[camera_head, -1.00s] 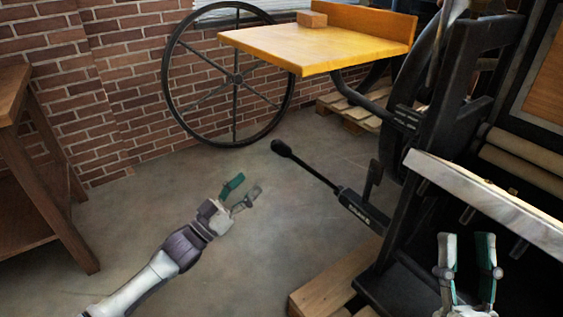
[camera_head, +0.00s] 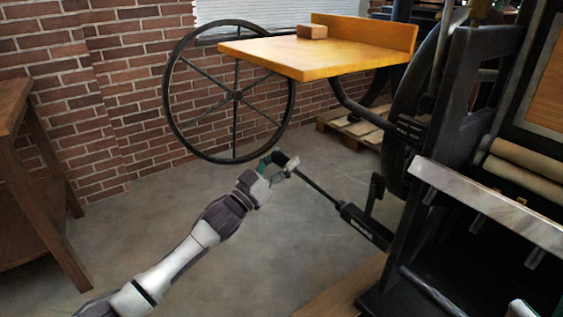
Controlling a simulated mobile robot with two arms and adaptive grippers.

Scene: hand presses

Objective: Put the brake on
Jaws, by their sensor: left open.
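The brake lever (camera_head: 320,190) is a thin black rod with a rounded knob (camera_head: 281,158) at its far end. It slopes down to the right into a black socket (camera_head: 365,226) with pale lettering on the press. My left gripper (camera_head: 278,165) is open at the knob end, with one green-padded finger left of the knob and the other finger to its right. I cannot tell whether either finger touches it.
The black press frame (camera_head: 455,110) fills the right side, with a pale metal bar (camera_head: 490,205) jutting out. A yellow board (camera_head: 310,55) overhangs the area behind the lever. A large spoked wheel (camera_head: 236,95) stands by the brick wall. A wooden table (camera_head: 30,190) is at left; the floor between is clear.

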